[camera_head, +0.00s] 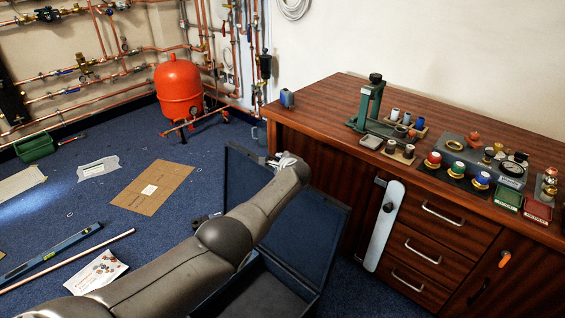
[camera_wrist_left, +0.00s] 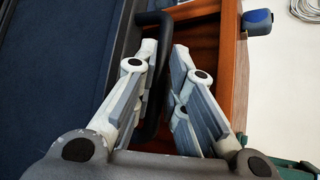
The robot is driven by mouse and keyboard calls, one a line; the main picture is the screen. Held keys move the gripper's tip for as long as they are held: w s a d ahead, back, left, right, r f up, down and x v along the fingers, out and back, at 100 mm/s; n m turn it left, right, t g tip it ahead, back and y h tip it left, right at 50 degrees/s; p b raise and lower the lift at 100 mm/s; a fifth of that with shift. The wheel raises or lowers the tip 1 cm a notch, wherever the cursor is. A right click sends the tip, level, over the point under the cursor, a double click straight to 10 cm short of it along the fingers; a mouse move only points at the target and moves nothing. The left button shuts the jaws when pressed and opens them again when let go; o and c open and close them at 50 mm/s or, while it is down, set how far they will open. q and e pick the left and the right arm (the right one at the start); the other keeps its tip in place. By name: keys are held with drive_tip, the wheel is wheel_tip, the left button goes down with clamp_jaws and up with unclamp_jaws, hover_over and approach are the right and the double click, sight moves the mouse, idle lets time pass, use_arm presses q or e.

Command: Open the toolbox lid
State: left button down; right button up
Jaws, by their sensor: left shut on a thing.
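The toolbox (camera_head: 262,292) is a dark blue open box on the floor at the bottom middle of the head view. Its lid (camera_head: 312,228) stands raised, its dark blue inner face showing on both sides of my left arm. The lid also shows at the left of the left wrist view (camera_wrist_left: 60,70). My left gripper (camera_head: 284,160) is at the lid's upper edge. In the left wrist view, its fingers (camera_wrist_left: 163,95) are shut on a black bar handle (camera_wrist_left: 160,62) beside the lid. My arm hides the middle of the lid and part of the box.
A wooden workbench (camera_head: 310,105) with drawers stands close on the right of the lid. A red tank (camera_head: 180,88) and a cardboard sheet (camera_head: 140,200) lie beyond, on blue carpet with free room left.

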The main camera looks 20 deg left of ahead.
use_arm(q)
drive_tip(key=shift+r, duration=0.15)
drive_tip(key=c, duration=1.5)
unclamp_jaws()
drive_tip(key=shift+c, duration=0.2)
drive_tip(key=shift+o, duration=0.3)
use_arm(e)
drive_tip(key=shift+w, duration=0.15)
use_arm(q)
drive_tip(key=shift+s+d+r, duration=0.2)
drive_tip(key=shift+s+d, duration=0.15)
drive_tip(key=shift+s, duration=0.15)
drive_tip(key=v, duration=1)
drive_tip(key=shift+s+r, duration=0.2)
drive_tip(key=shift+s, duration=0.05)
use_arm(e)
drive_tip(key=shift+w+r, duration=0.1)
